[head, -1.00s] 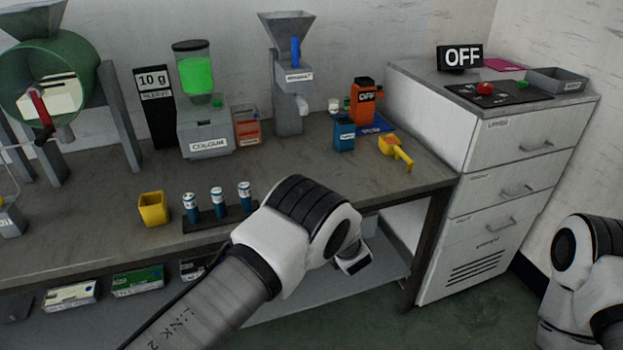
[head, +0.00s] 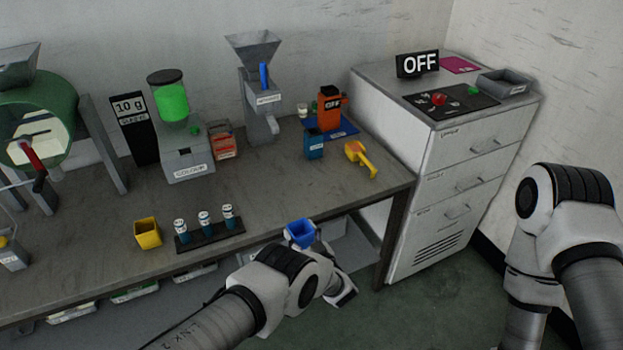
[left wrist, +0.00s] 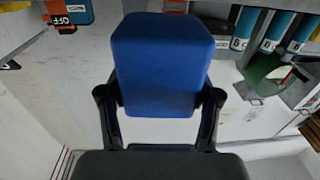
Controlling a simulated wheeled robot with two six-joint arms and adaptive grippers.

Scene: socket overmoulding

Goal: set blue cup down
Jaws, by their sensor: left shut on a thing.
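The blue cup (head: 300,233) shows in the head view by the bench's front edge, with its open mouth facing up. My left gripper (left wrist: 160,100) is shut on the blue cup (left wrist: 160,50), one finger on each side in the left wrist view. In the head view my left arm partly hides the gripper and the lower cup. I cannot tell whether the cup is over the bench or just in front of it. My right arm shows at the right, but its gripper is out of view.
The bench (head: 265,190) has bare room along its front right. A yellow cup (head: 147,233) and a dark rack (head: 210,235) of small bottles stand left of the blue cup. A yellow scoop (head: 360,158), a blue container (head: 314,144) and an orange device (head: 330,107) stand behind.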

